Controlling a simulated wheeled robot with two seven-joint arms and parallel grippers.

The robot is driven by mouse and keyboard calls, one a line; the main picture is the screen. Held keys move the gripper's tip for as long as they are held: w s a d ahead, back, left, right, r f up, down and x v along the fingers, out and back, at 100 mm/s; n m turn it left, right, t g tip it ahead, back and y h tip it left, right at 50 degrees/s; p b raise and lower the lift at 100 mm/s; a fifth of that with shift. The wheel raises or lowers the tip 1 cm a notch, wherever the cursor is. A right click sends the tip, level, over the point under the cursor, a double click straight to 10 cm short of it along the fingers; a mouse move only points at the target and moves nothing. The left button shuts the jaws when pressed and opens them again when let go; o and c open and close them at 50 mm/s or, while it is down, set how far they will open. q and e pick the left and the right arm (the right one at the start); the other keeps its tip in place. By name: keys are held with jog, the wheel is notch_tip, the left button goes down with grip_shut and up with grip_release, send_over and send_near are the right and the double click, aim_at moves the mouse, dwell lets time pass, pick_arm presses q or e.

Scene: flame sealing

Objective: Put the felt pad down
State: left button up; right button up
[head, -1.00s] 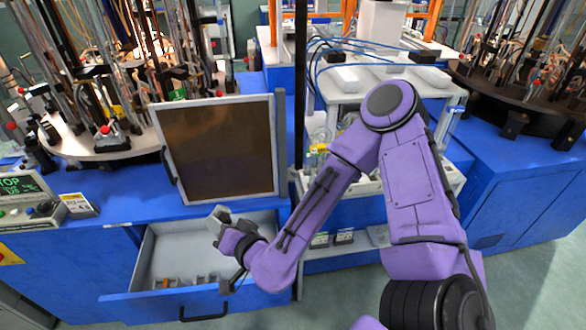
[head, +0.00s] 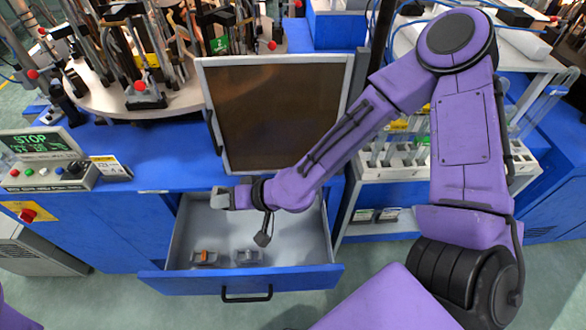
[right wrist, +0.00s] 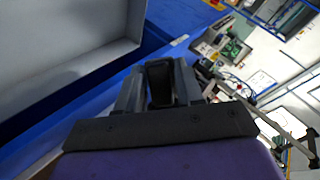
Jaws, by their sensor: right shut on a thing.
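My right gripper (head: 217,198) is over the back left part of the open grey drawer (head: 290,245). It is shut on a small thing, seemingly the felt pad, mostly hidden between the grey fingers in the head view. In the right wrist view my right gripper (right wrist: 158,84) has a dark piece, likely the felt pad (right wrist: 160,82), between its fingers. The pad's full outline cannot be made out, nor whether it touches anything below. My left gripper is out of view.
Near the drawer's front are small holders, one with an orange item (head: 204,256). A dark framed panel (head: 275,112) stands behind the drawer. A STOP display box (head: 42,150) is at left. A rack of glassware (head: 410,160) is at right. The blue worktop (head: 150,155) has clear room.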

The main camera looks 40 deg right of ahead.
jog(key=s+f+n+g+h+b, duration=0.1)
jog(key=s+f+n+g+h, duration=0.1)
jog(key=s+f+n+g, duration=0.3)
jog(key=s+f+n+g+h+b, duration=0.2)
jog(key=s+f+n+g+h, duration=0.1)
jog(key=f+n+g, duration=0.4)
pick_arm(q)
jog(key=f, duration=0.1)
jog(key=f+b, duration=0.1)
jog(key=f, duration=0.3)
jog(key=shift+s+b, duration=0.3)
jog(key=shift+b, duration=0.05)
pick_arm(e)
jog(key=s+d+f+n+t+h, duration=0.1)
jog(key=s+d+n+h, duration=0.1)
jog(key=d+h, duration=0.4)
jog(key=s+d, duration=0.1)
jog(key=d, duration=0.4)
jog(key=shift+s+d+f+n, duration=0.2)
jog(key=shift+d+f+n, duration=0.1)
jog(key=shift+d, duration=0.1)
